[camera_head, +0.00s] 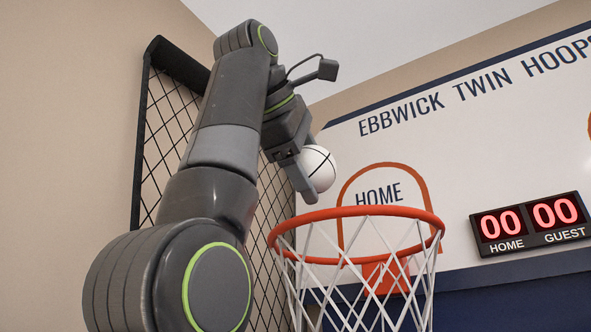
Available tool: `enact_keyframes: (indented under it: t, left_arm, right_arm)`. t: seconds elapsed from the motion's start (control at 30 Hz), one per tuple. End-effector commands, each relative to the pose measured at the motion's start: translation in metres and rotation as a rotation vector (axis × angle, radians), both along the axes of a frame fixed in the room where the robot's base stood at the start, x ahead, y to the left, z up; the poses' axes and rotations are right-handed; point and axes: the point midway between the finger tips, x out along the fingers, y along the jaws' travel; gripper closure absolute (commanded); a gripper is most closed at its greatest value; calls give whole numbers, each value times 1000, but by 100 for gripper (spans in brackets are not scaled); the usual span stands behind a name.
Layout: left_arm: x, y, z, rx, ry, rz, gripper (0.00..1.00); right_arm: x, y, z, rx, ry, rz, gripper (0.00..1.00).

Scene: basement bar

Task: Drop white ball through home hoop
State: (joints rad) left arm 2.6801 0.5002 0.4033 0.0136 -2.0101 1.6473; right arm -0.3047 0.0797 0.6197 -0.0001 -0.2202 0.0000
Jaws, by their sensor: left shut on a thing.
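A white ball with black seams (320,167) is held in my left gripper (308,172), whose fingers point down. The gripper is shut on the ball, and one finger covers the ball's left side. The home hoop has an orange rim (441,222) and a white net (350,300). The ball shows above the rim's back left part in the picture; I cannot tell whether it is over the opening. My right gripper is not in view.
A white backboard (450,165) reading "HOME" stands behind the hoop. A scoreboard (530,222) on it shows 00 and 00. A dark mesh side frame (165,115) stands behind my left arm.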

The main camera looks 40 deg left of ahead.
Motion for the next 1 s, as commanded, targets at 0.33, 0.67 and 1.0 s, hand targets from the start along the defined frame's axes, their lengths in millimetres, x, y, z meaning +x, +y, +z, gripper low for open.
enact_keyframes:
  t: [0.33, 0.67, 1.0]
  left_arm:
    - [53, 3, 1, 0, 0, 1, 51]
    - [87, 5, -4, 0, 0, 0, 51]
    - [92, 5, -6, 1, -1, 0, 51]
  right_arm:
    - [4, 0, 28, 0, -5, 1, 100]
    - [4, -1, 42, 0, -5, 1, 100]
    - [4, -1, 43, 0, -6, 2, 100]
